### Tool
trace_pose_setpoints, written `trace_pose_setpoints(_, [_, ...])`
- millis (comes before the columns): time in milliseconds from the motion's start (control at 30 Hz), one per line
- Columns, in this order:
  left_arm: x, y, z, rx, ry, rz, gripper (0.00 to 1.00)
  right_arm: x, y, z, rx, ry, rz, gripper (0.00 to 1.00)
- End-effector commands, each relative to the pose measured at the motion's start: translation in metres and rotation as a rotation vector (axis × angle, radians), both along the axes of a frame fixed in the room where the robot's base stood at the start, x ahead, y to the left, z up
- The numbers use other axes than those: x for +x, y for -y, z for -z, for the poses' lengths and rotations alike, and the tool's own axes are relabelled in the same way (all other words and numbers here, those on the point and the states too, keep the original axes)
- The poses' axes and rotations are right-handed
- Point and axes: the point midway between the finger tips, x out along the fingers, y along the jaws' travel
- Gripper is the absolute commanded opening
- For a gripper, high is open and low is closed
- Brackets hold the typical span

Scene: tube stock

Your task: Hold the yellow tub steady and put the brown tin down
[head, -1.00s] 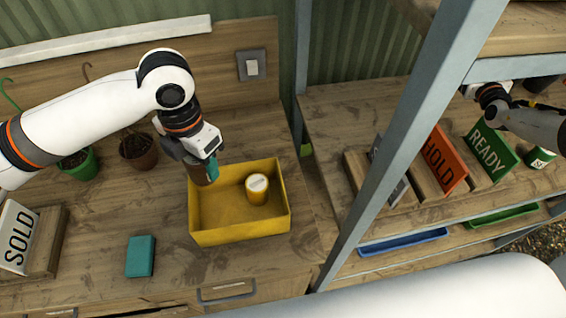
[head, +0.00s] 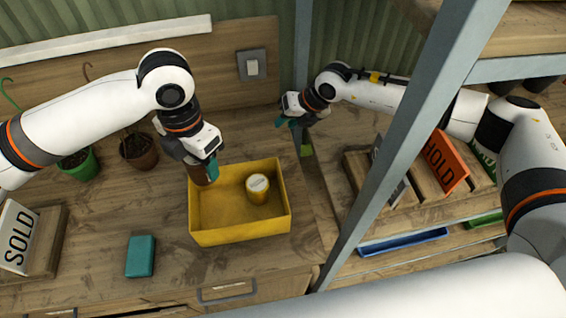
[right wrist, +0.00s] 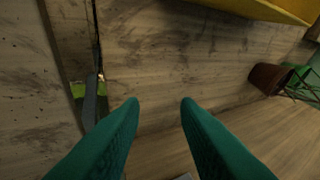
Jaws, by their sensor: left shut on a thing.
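A grey post (head: 385,170) stands between the bench and the right-hand shelf. A teal block (head: 140,256) lies front left of the tub. A SOLD sign (head: 18,238) and potted plants (head: 138,150) stand at the left. The bench behind the tub is mostly clear.

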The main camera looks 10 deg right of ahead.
Motion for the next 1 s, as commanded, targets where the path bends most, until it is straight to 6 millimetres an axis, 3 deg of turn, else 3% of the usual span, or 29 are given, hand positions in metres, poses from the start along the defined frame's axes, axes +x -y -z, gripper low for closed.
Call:
trace_pose_setpoints(33, [0.0, 0.0, 0.0, -0.001, 0.001, 0.0, 0.25, -0.02, -0.016, 0.0, -0.024, -0.061, -0.015, 0.29])
trace_pose_setpoints(133, [0.0, 0.0, 0.0, -0.001, 0.001, 0.0, 0.25, -0.056, -0.035, -0.003, -0.095, -0.17, -0.024, 0.29])
trace_pose_setpoints(300, [0.0, 0.0, 0.0, -0.001, 0.001, 0.0, 0.25, -0.108, -0.049, -0.014, -0.24, -0.292, -0.009, 0.29])
trace_pose_setpoints(400, [0.0, 0.0, 0.0, -0.001, 0.001, 0.0, 0.25, -0.13, -0.05, -0.023, -0.316, -0.329, 0.011, 0.29])
trace_pose_setpoints(533, [0.0, 0.0, 0.0, -0.001, 0.001, 0.0, 0.25, -0.147, -0.048, -0.032, -0.387, -0.348, 0.038, 0.29])
trace_pose_setpoints(733, [0.0, 0.0, 0.0, -0.001, 0.001, 0.0, 0.25, -0.156, -0.045, -0.033, -0.431, -0.355, 0.059, 0.29])
trace_pose_setpoints(1000, [0.0, 0.0, 0.0, -0.001, 0.001, 0.0, 0.25, -0.157, -0.044, 0.008, -0.435, -0.36, 0.06, 0.29])
